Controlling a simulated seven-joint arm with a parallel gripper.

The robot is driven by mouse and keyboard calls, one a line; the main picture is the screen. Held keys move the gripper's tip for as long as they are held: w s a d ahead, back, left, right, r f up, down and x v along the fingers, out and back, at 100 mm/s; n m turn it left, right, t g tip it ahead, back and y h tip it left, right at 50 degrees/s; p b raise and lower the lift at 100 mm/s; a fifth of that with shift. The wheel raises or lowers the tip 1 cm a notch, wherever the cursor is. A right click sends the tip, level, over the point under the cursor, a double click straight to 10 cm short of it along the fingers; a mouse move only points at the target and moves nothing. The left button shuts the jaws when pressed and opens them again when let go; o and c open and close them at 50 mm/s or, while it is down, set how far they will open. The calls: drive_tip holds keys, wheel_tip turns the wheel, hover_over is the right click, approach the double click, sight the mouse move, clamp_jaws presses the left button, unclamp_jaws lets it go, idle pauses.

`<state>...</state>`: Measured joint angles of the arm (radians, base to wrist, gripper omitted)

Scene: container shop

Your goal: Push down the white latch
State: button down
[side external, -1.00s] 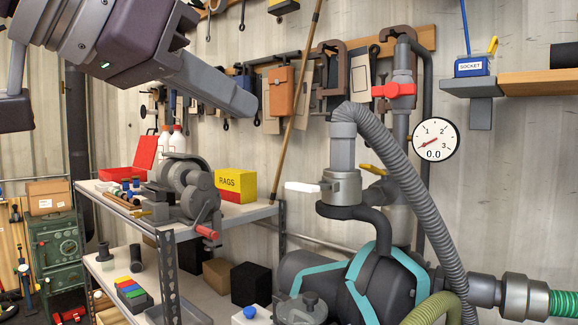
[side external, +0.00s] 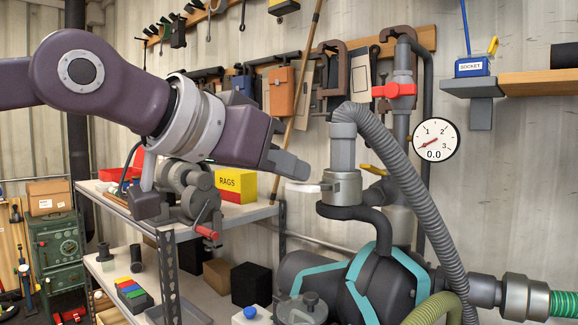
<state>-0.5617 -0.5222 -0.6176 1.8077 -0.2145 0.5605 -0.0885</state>
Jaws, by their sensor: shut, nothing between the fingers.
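The white latch (side external: 303,187) sticks out to the left from the metal coupling (side external: 342,187) below the ribbed grey hose. It looks roughly level. My gripper (side external: 303,173) is shut and empty. Its fingertips are just above the latch and overlap its upper edge in this view. I cannot tell whether they touch it.
A yellow latch (side external: 374,169) is to the right of the coupling. The ribbed grey hose (side external: 402,165) curves down on the right. A shelf (side external: 247,212) with a vise (side external: 190,190) and a rags box (side external: 236,183) stands behind my arm. A red valve handle (side external: 394,90) is above.

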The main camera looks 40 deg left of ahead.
drive_tip(key=shift+f, duration=0.1)
idle(0.3)
wheel_tip(320, 180, down, 8)
drive_tip(key=shift+w, duration=0.3)
idle(0.7)
drive_tip(key=shift+r, duration=0.7)
